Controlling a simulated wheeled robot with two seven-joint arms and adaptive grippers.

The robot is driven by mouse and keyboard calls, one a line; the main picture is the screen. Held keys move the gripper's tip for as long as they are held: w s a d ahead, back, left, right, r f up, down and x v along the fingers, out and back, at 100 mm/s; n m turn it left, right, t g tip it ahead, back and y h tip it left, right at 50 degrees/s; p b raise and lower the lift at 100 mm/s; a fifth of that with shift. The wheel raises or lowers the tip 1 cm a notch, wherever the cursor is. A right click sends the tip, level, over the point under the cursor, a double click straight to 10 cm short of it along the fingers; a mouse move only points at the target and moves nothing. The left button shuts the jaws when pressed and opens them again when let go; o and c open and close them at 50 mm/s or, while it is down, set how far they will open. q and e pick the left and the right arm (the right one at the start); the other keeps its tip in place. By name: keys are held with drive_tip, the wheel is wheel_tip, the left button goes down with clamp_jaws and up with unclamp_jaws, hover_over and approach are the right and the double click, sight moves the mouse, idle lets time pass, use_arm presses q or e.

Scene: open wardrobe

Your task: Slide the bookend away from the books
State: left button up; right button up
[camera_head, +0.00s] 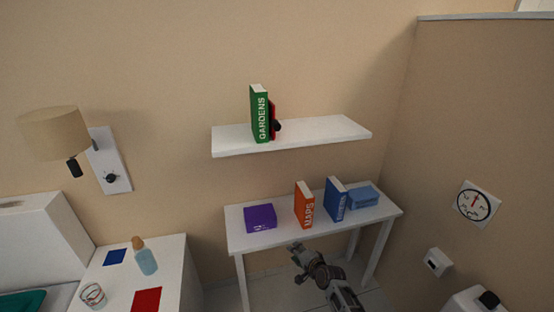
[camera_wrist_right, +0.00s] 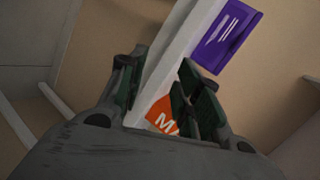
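The bookend (camera_head: 272,112) looks like a thin red plate with a black knob, standing on the white wall shelf (camera_head: 325,133). It is against the right side of the upright green GARDENS book (camera_head: 259,115), which partly hides it. My right gripper (camera_head: 298,250) is low, in front of the desk's front edge, well below the shelf and away from the bookend. In the right wrist view its fingers (camera_wrist_right: 163,80) are apart, with the desk edge and part of the orange book seen between them; it holds nothing that I can see. My left gripper is out of view.
The shelf is clear right of the bookend.

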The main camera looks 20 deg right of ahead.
drive_tip(key=w+r+m+t+y, duration=0.1)
drive_tip(key=w+r+m+t, duration=0.15)
drive_tip(key=r, duration=1.45)
drive_tip(key=w+r+m+t+y, duration=0.1)
drive_tip(key=w+r+m+t, duration=0.15)
drive_tip(key=r, duration=1.45)
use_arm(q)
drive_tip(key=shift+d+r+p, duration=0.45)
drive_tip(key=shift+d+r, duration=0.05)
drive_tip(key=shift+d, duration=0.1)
use_arm(e)
drive_tip(key=m+t+y, duration=0.2)
approach(278, 128)
drive_tip(key=v, duration=0.3)
drive_tip(key=shift+f, duration=0.1)
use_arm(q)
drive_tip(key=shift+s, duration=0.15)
use_arm(e)
drive_tip(key=shift+w, duration=0.15)
drive_tip(key=p+x, duration=0.1)
drive_tip(key=x, duration=0.7)
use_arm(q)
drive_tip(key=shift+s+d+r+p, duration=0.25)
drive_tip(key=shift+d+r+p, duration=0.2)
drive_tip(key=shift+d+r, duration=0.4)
use_arm(e)
drive_tip(key=shift+x, duration=2.8)
